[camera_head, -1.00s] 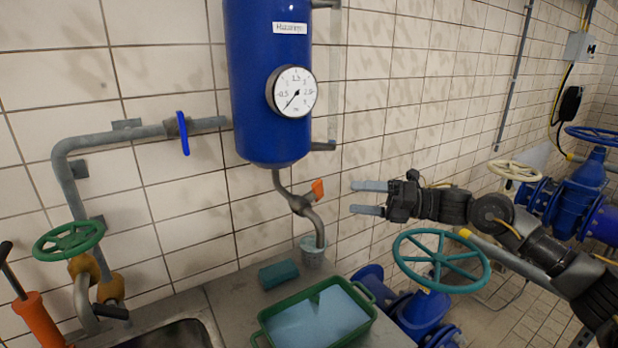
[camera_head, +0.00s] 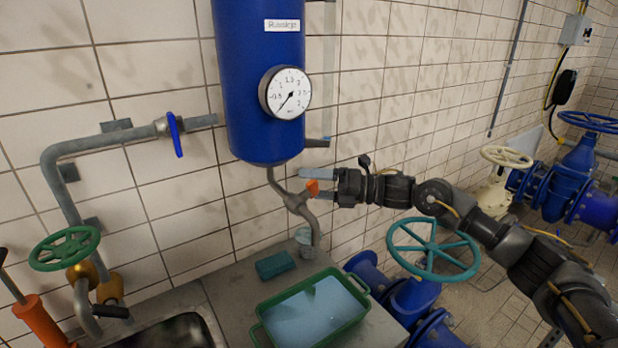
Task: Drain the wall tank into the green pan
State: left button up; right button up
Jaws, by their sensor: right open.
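The blue wall tank (camera_head: 262,110) hangs on the tiled wall with a round white gauge (camera_head: 286,93) on its front. A grey drain pipe (camera_head: 296,203) curves down from its bottom and carries an orange valve handle (camera_head: 312,187). The green pan (camera_head: 316,318) stands on the counter below and in front of the pipe, with a pale bluish surface inside. My right gripper (camera_head: 316,184) is open, its fingers pointing left at the orange handle. The handle appears between or just in front of the fingers; contact cannot be told. My left gripper is not in view.
A small cup (camera_head: 306,243) is under the pipe's mouth, and a teal sponge (camera_head: 276,264) lies beside the pan. A sink (camera_head: 170,334) is at the lower left. A teal handwheel (camera_head: 433,248) stands below my right arm. A blue-handled pipe valve (camera_head: 175,134) is left of the tank.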

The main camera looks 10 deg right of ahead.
jog(key=shift+w+a, duration=0.2)
jog(key=shift+a, duration=0.3)
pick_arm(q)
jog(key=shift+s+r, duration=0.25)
pick_arm(e)
jog(key=c, duration=1)
jog(key=shift+r+m+t+h+p, duration=0.1)
jog(key=shift+m+t+h+p, duration=0.2)
jog(key=shift+m+h+p, duration=0.25)
jog(key=shift+o, duration=0.3)
jog(key=m+h, duration=0.1)
jog(key=m+h+p, duration=0.2)
jog(key=shift+s+d+r+m, duration=0.1)
jog(key=shift+d+m, duration=0.15)
jog(key=shift+m, duration=0.1)
jog(key=shift+o, duration=0.2)
jog(key=shift+d+t+p, duration=0.2)
jog(key=shift+t+p, duration=0.1)
jog(key=shift+p, duration=0.05)
jog(key=shift+s+a+m+h, duration=0.1)
jog(key=shift+s+m+h, duration=0.05)
jog(key=shift+m+h, duration=0.15)
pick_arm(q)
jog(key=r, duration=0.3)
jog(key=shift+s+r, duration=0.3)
